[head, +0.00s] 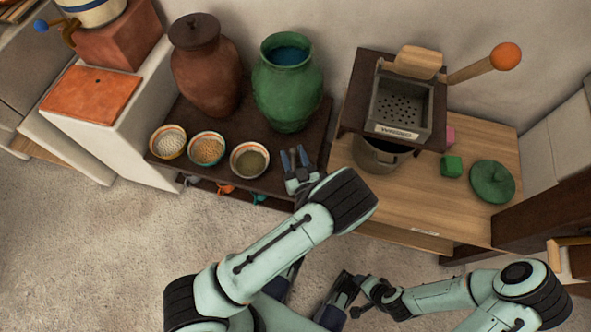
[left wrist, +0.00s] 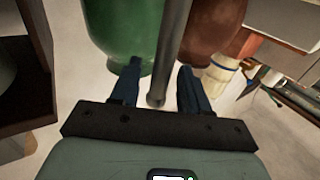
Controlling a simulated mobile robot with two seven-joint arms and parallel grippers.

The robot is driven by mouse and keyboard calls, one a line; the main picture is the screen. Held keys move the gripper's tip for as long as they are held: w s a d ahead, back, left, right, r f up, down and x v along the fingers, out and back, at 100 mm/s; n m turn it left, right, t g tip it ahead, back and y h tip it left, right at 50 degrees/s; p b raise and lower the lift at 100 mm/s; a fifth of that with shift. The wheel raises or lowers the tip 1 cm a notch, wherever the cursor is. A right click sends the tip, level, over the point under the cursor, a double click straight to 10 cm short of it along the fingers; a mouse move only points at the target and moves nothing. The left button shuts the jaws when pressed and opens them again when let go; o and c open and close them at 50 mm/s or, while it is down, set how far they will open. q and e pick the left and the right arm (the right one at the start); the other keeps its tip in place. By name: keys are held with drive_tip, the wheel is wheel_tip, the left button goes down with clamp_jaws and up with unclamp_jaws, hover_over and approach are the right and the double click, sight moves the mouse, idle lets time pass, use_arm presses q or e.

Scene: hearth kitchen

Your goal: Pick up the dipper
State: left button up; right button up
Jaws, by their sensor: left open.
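My left gripper (head: 294,158) is open at the front of the dark shelf, before the green jar (head: 288,90). In the left wrist view, a dark grey rod (left wrist: 173,50), which looks like the dipper's handle, has its rounded end between the open fingers (left wrist: 157,88). The fingers stand apart from it on both sides. The dipper's bowl is not visible there, and I cannot make out the dipper clearly in the head view. My right gripper (head: 362,288) is low at the bottom centre, and its jaw state is unclear.
A brown lidded jar (head: 205,70) stands beside the green jar. Bowls line the shelf's front: white (head: 168,141), orange (head: 206,149) and green-filled (head: 249,160). Coloured cups (head: 259,197) hang below. A wooden table (head: 400,200) with a grater box (head: 403,105) is to the right.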

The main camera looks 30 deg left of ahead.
use_arm(q)
drive_tip(key=shift+w+a, duration=0.15)
clamp_jaws()
drive_tip(key=shift+r, duration=0.1)
